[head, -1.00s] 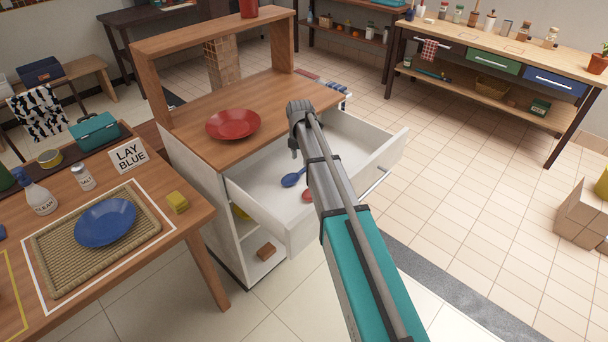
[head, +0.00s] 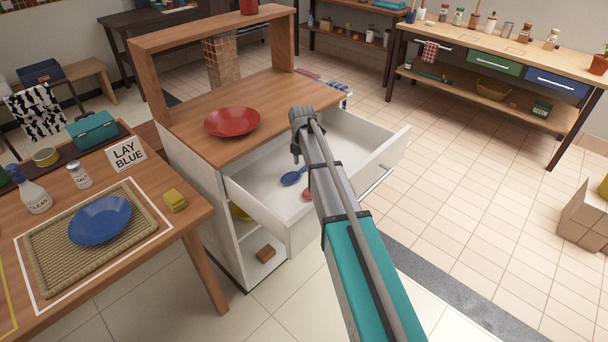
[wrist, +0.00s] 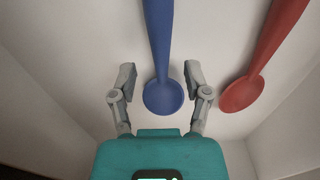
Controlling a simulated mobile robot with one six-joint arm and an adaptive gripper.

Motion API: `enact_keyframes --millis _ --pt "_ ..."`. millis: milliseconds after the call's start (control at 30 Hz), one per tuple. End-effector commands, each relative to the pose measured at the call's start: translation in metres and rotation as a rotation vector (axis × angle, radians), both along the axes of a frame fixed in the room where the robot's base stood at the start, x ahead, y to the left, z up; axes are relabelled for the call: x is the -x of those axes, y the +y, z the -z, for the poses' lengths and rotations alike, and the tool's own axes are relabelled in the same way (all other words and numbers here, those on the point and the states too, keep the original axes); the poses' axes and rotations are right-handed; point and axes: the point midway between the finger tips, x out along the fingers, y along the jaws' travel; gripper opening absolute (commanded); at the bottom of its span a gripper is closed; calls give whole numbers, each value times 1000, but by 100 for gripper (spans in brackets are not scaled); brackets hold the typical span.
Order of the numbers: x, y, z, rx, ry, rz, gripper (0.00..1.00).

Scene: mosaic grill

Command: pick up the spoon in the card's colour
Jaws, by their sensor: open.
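The card (head: 127,154) on the left table reads "LAY BLUE". The blue spoon (head: 291,178) lies in the open white drawer (head: 262,208). A red spoon (head: 307,194) lies in the same drawer, partly hidden by my arm. In the wrist view the blue spoon (wrist: 162,92) has its bowl between my open gripper fingers (wrist: 161,85), with a gap on both sides. The red spoon (wrist: 243,92) is just right of the right finger. My gripper is partly hidden in the head view, above the drawer; whether it touches the blue spoon cannot be told.
A red plate (head: 232,121) sits on the cabinet top. A blue plate (head: 100,220) lies on a woven mat (head: 50,262) on the left table, near a yellow sponge (head: 175,201).

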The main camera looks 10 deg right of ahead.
Motion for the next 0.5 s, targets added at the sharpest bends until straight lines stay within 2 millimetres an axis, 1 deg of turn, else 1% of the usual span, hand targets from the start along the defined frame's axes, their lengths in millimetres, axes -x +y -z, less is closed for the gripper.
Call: enact_keyframes --millis 33,200,500 --pt "0 0 8 0 0 0 62" --pt "0 0 16 0 0 0 62" --pt "0 0 17 0 0 1 62"
